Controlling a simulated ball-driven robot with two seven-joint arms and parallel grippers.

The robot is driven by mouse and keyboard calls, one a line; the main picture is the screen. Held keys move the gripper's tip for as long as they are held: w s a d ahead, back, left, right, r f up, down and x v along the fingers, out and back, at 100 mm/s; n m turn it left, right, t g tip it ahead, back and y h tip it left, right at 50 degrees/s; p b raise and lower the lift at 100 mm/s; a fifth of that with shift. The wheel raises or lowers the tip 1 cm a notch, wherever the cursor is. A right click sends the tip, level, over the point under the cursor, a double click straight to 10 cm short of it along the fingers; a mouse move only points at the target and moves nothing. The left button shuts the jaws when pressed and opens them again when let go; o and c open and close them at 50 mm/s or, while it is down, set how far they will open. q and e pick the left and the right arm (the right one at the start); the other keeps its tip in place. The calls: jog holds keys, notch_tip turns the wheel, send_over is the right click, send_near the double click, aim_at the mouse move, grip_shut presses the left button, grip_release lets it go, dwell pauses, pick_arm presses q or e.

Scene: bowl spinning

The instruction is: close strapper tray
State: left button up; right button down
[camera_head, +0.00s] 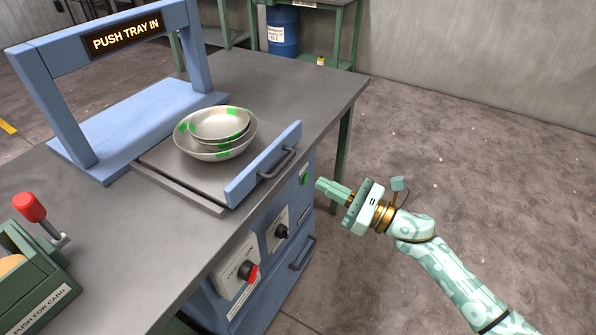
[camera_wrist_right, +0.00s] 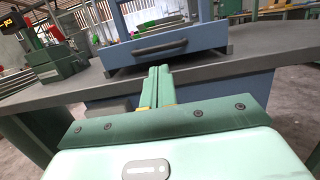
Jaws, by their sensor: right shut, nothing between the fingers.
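The strapper tray (camera_head: 160,172) is slid out of the blue strapper frame (camera_head: 52,98) toward the table's front edge. Its blue front panel (camera_head: 240,184) carries a dark bar handle (camera_head: 277,163). Two stacked metal bowls (camera_head: 216,134) with green patches sit on the tray. In the right wrist view the tray front (camera_wrist_right: 165,50) and its handle (camera_wrist_right: 159,46) are ahead of the fingers. My right gripper (camera_head: 320,184) is shut and empty, to the right of the handle, apart from it. It also shows in the wrist view (camera_wrist_right: 158,72). My left gripper is not in view.
A sign on the frame reads "PUSH TRAY IN". A red-knobbed lever (camera_head: 30,208) and a green card box (camera_head: 28,285) stand at the left. A control panel (camera_head: 237,270) with knobs is below the tray. The floor at the right is clear.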

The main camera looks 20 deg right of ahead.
jog(key=x, duration=0.7)
jog(key=shift+w, duration=0.15)
jog(key=shift+a, duration=0.15)
